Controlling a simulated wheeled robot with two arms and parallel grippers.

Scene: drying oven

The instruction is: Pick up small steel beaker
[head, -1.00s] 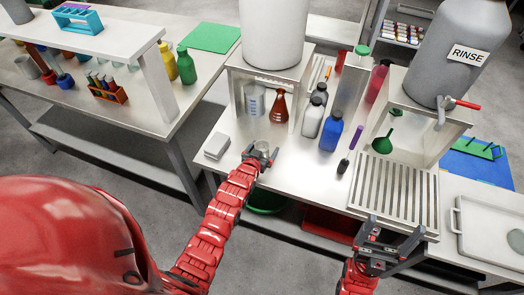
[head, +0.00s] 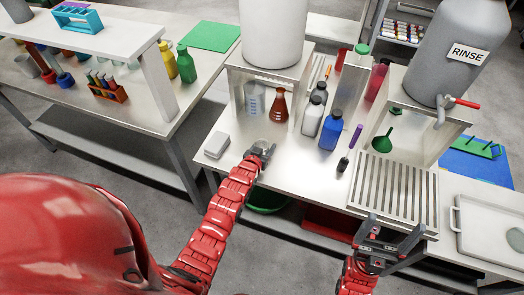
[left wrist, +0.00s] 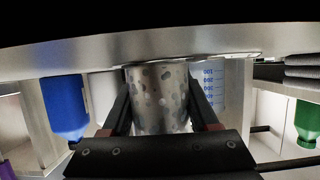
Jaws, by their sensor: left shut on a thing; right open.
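The small steel beaker (left wrist: 160,98) shows mottled metal between my left fingers in the left wrist view, where the scene appears upside down. My left gripper (left wrist: 160,112) is shut on it, with one finger on each side. In the head view my left gripper (head: 262,152) is at the bench's front left, and the beaker (head: 261,144) is partly hidden by it. I cannot tell whether the beaker's base touches the bench. My right gripper (head: 385,238) is open and empty in front of the slatted drain tray.
A white block (head: 217,145) lies left of the beaker. Behind are a marked glass beaker (head: 254,100) and a flask (head: 279,107) under a stand. A white bottle (head: 312,118) and blue bottle (head: 331,130) stand to the right. The drain tray (head: 432,215) is farther right.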

